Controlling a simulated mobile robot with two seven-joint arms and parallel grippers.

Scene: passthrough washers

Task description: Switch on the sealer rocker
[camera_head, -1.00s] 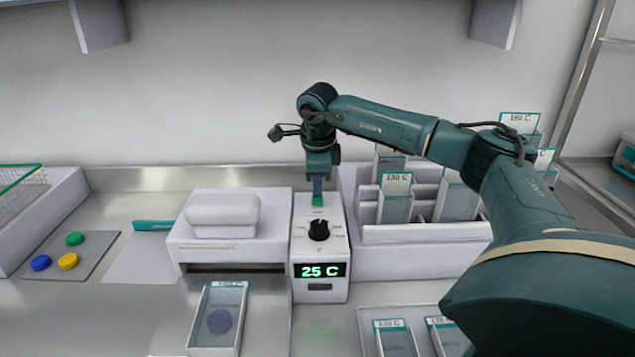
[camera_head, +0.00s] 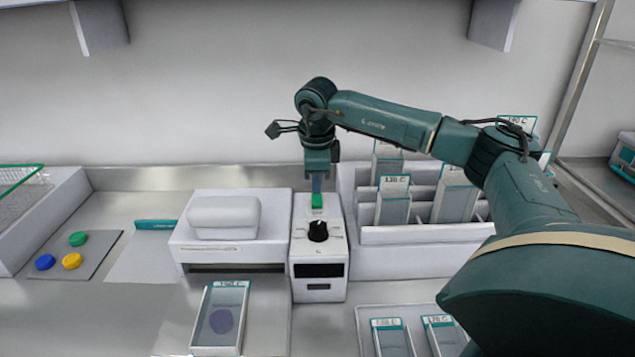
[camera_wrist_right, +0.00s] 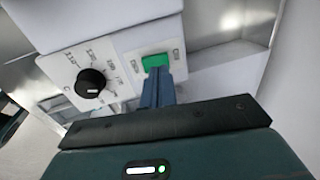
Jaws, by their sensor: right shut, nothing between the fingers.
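The sealer's control box (camera_head: 335,243) stands in the middle of the bench, with a black dial (camera_head: 318,231) on its top. Behind the dial sits the green rocker (camera_head: 317,201). My right gripper (camera_head: 317,184) points down at the rocker. In the right wrist view its shut fingertips (camera_wrist_right: 157,80) are at the near edge of the green rocker (camera_wrist_right: 155,61), touching or just over it. The black dial (camera_wrist_right: 91,83) is to the left there. The display (camera_head: 319,270) on the front is dark. My left gripper is not in view.
The white sealer body (camera_head: 180,247) with a rounded lid is left of the control box. A pouch tray (camera_head: 207,343) with a purple disc lies in front. A rack (camera_head: 400,254) of labelled pouches stands right. Coloured caps lie on a mat (camera_head: 100,266) at left.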

